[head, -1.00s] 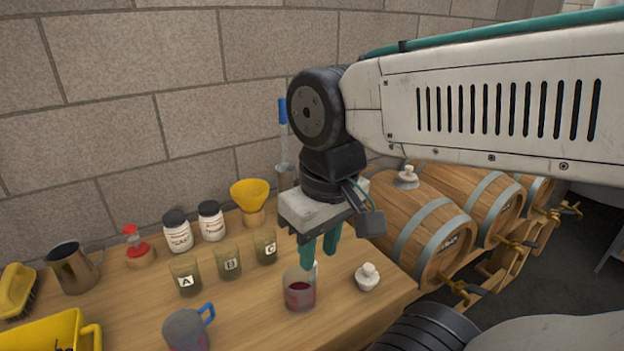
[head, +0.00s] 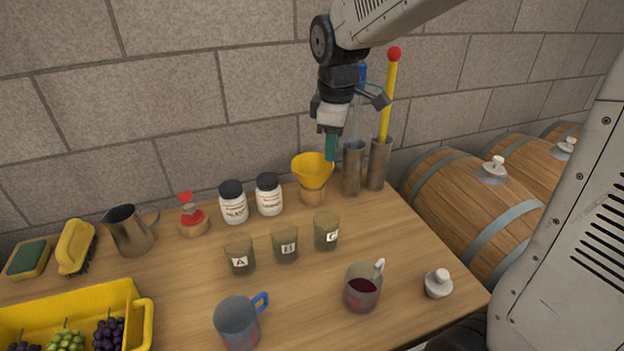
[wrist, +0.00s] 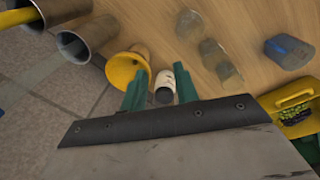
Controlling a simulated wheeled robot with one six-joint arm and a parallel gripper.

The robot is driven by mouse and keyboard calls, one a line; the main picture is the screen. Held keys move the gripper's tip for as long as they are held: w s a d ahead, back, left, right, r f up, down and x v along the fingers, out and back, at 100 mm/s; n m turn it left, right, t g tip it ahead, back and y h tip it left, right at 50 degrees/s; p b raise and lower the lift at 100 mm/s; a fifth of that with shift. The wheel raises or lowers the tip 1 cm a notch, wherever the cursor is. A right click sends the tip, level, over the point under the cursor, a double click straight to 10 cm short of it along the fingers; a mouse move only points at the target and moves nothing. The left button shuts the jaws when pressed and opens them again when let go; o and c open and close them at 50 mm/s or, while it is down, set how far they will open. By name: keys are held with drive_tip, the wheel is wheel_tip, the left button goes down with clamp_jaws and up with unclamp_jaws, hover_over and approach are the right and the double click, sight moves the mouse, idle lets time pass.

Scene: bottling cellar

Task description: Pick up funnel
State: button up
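The yellow funnel (head: 312,170) sits upright in a round wooden stand (head: 313,196) at the back of the table, wide mouth up. My gripper (head: 331,147) is above it, with the teal fingers pointing down at the right side of its rim. In the wrist view the fingers (wrist: 161,80) are apart with nothing held between them. The funnel (wrist: 119,66) shows there just left of the left finger, which partly covers it. I cannot tell whether that finger touches the rim.
Close right of the funnel stand two tall metal cylinders (head: 353,172), one holding a yellow rod with a red ball (head: 389,95). White jars (head: 269,196) with dark caps are on its left. Labelled cups (head: 285,247) stand in front. The stone wall is close behind.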

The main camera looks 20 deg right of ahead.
sight(313, 180)
drive_tip(key=w+f+n, duration=0.1)
drive_tip(key=w+f, duration=0.1)
drive_tip(key=f, duration=0.2)
drive_tip(key=w+a+f+n, duration=0.1)
drive_tip(key=w+f, duration=0.2)
drive_tip(key=f, duration=0.1)
drive_tip(key=w+f+n, duration=0.1)
drive_tip(key=w+f, duration=0.1)
drive_tip(key=f, duration=0.2)
drive_tip(key=shift+w+a+f+n, duration=0.2)
drive_tip(key=shift+w+f+n, duration=0.1)
drive_tip(key=shift+w+f, duration=0.05)
clamp_jaws()
